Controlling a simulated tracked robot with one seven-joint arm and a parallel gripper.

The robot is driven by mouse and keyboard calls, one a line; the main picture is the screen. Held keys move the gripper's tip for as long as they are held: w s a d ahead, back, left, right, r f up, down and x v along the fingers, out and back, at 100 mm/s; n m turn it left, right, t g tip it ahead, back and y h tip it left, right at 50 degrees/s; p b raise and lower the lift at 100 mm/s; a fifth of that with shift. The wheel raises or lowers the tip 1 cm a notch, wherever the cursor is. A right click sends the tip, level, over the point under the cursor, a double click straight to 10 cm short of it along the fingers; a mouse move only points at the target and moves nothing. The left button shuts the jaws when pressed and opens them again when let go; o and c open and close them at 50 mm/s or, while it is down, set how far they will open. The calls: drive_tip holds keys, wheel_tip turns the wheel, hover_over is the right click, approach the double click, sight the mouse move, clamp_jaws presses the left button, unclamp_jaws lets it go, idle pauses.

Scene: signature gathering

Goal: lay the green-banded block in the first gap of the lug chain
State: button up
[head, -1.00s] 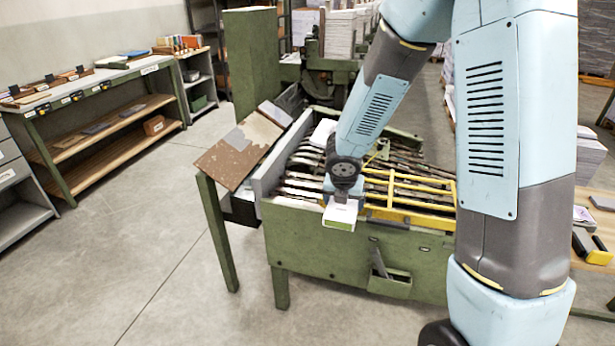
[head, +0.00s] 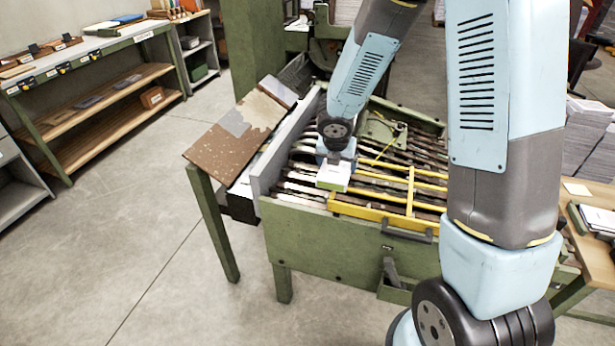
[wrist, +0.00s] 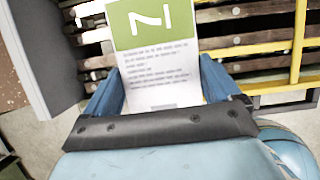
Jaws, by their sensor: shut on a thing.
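The green-banded block (wrist: 155,60) is a white block with a green band and a white mark at its far end in the wrist view. My gripper (wrist: 165,95) is shut on it, one blue finger at each side. In the head view the block (head: 334,177) hangs below my gripper (head: 335,158), over the left part of the lug chain. The lug chain (head: 300,188) is a row of dark, worn bars with gaps in the green machine. Whether the block touches the bars cannot be told. The bars right under it are hidden.
A yellow guard frame (head: 411,190) covers the bars to the right of the block. A grey side plate (head: 262,172) stands at the left end of the chain. A brown worn board (head: 225,137) slopes up beside it. The floor (head: 150,240) at the left is clear.

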drive_tip(key=w+a+f, duration=0.8)
drive_tip(key=f, duration=0.4)
drive_tip(key=shift+w+a+f, duration=0.1)
drive_tip(key=shift+f, duration=0.05)
drive_tip(key=o, duration=1.1)
drive_tip(key=shift+c, duration=0.2)
